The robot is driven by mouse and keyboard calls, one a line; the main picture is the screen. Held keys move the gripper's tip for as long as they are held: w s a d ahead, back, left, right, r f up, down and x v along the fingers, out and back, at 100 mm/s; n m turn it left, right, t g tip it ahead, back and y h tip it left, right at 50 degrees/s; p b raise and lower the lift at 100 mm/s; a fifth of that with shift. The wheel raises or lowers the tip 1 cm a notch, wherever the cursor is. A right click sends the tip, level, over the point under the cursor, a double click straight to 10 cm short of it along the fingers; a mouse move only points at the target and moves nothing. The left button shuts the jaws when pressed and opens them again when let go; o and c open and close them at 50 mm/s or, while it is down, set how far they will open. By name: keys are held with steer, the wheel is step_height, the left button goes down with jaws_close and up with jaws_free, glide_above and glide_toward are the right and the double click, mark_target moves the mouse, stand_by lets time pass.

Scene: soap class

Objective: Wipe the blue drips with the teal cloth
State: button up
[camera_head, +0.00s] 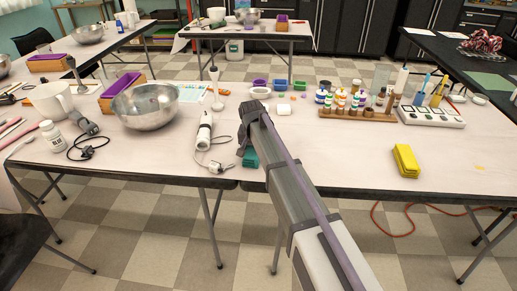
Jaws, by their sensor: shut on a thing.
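The teal cloth (250,160) shows as a small folded patch near the front edge of the light-topped table, left of my arm. My gripper (245,146) is just above it, mostly seen from behind and partly covered by my arm. It is shut on the cloth. The cloth seems to be at or just above the tabletop; I cannot tell whether it touches. I cannot make out any blue drips; the arm covers part of the table.
A steel bowl (146,106), a white stick blender (204,131) and its cord lie to the left. Small coloured dishes (260,86) and a wooden bottle rack (356,114) stand behind. A yellow block (406,160) lies to the right, with clear table around it.

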steer(key=shift+w+a, duration=0.15)
steer(key=shift+a, duration=0.8)
steer(key=shift+w+a, duration=0.1)
steer(key=shift+a, duration=0.85)
step_height(320, 180, up, 6)
steer(key=p, duration=0.6)
step_height(320, 180, up, 3)
steer(key=p, duration=0.3)
